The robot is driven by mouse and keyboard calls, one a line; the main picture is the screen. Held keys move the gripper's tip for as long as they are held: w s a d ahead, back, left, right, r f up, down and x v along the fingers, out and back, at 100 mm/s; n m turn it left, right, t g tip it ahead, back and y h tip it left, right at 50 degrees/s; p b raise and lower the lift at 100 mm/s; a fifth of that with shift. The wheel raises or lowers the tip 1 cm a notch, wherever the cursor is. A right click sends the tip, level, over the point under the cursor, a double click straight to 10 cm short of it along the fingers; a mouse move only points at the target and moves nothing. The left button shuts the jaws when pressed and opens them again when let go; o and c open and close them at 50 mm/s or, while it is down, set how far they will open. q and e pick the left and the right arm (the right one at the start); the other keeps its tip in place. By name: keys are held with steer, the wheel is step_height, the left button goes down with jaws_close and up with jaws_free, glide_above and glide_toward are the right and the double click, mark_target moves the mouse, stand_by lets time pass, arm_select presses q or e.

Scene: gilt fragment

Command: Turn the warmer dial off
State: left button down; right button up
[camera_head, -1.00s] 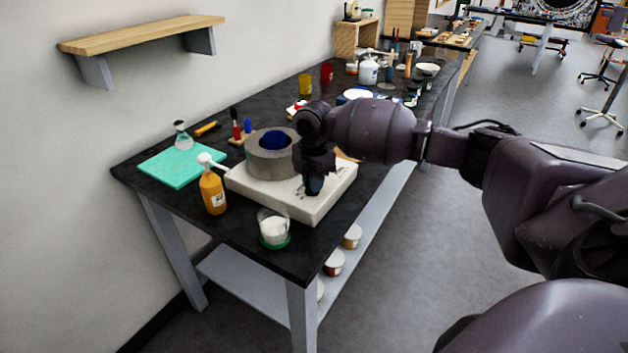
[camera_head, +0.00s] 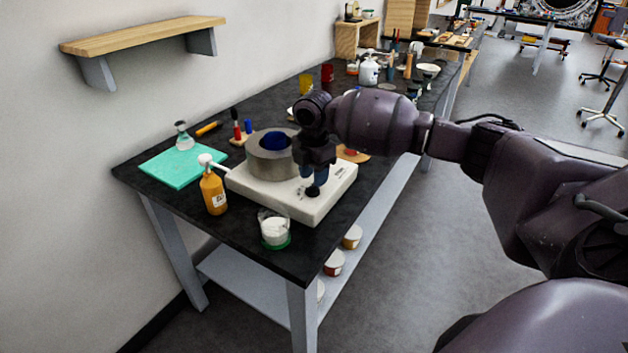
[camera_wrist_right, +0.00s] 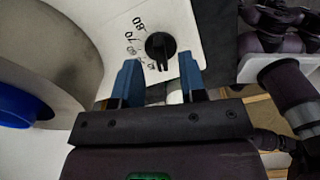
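The warmer (camera_head: 252,184) is a cream-white box on the black bench with a thick grey ring (camera_head: 258,165) on top and a blue vessel (camera_head: 276,141) inside it. Its black dial (camera_head: 313,190) is on the front right of the top face. In the right wrist view the dial (camera_wrist_right: 160,47) has a raised bar and printed numbers, including 80 and 70, around its left side. My right gripper (camera_head: 318,178) hangs just above the dial. Its blue fingers (camera_wrist_right: 160,72) are apart with nothing between them, pointing toward the dial. My left gripper is out of view.
An orange pump bottle (camera_head: 213,192) and a glass of white powder (camera_head: 274,232) stand close to the warmer's near side. A teal mat (camera_head: 170,168) with a flask (camera_head: 183,138) lies left. Bottles and tools crowd the bench's far end.

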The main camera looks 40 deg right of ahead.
step_height(320, 180, up, 8)
steer(key=shift+r+p, duration=0.15)
steer(key=shift+p, duration=0.25)
steer(key=shift+s, duration=0.1)
stand_by(0.4)
